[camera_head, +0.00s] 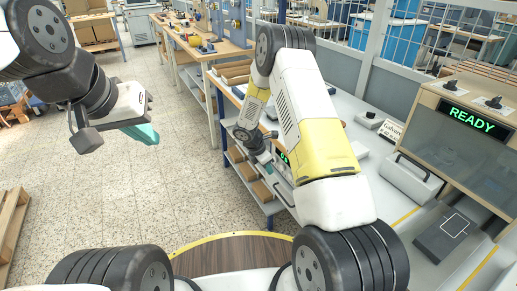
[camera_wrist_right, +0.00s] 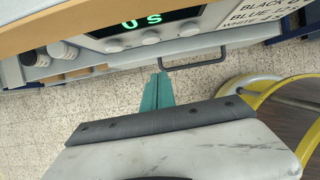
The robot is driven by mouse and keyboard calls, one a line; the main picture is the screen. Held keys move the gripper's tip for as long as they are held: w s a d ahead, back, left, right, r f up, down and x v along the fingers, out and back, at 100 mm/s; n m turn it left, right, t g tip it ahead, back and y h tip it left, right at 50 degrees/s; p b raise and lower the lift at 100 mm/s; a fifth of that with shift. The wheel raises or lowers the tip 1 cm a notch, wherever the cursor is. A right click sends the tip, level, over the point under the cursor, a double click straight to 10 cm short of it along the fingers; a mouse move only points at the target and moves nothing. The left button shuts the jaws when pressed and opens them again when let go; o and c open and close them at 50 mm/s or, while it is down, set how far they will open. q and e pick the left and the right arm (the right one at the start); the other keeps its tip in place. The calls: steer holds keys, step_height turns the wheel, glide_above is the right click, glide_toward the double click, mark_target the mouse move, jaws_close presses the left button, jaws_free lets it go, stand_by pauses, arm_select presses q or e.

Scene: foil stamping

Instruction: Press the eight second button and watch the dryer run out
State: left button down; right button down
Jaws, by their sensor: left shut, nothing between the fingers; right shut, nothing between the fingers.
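The dryer's green display (camera_wrist_right: 155,22) reads "0 S" in the right wrist view; part of it also shows in the head view (camera_head: 284,158). A row of pale buttons (camera_wrist_right: 151,37) lies along the panel under the display. I cannot read their marks, so I cannot tell which is the eight second one. My right gripper (camera_wrist_right: 160,76) is shut and empty, its teal fingertips just below the button row in the picture, apparently apart from the buttons. In the head view my right gripper (camera_head: 264,158) is small and partly hidden. My left gripper (camera_head: 147,134) is shut and empty over open floor.
A dark handle (camera_wrist_right: 195,62) sticks out below the panel. Knobs (camera_wrist_right: 62,50) sit left of the buttons. A label (camera_wrist_right: 265,14) lists BLACK, BLUE and WHITE. A machine with a READY display (camera_head: 472,121) stands at the right. A wooden pallet (camera_head: 12,225) lies at the left.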

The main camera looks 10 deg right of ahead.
mark_target(283, 165)
steer(key=d, duration=0.1)
steer(key=w+d, duration=0.1)
steer(key=d+f, duration=0.1)
steer(key=shift+w+d, duration=0.35)
steer(key=shift+d, duration=0.2)
steer(key=shift+w+d+r, duration=0.1)
steer(key=shift+w+d, duration=0.1)
steer(key=shift+d, duration=0.35)
steer(key=shift+w+d+r, duration=0.1)
steer(key=shift+w+d, duration=0.1)
steer(key=shift+d, duration=0.45)
steer(key=s+a+r, duration=0.3)
steer(key=a+r, duration=0.5)
steer(key=shift+a+r, duration=0.35)
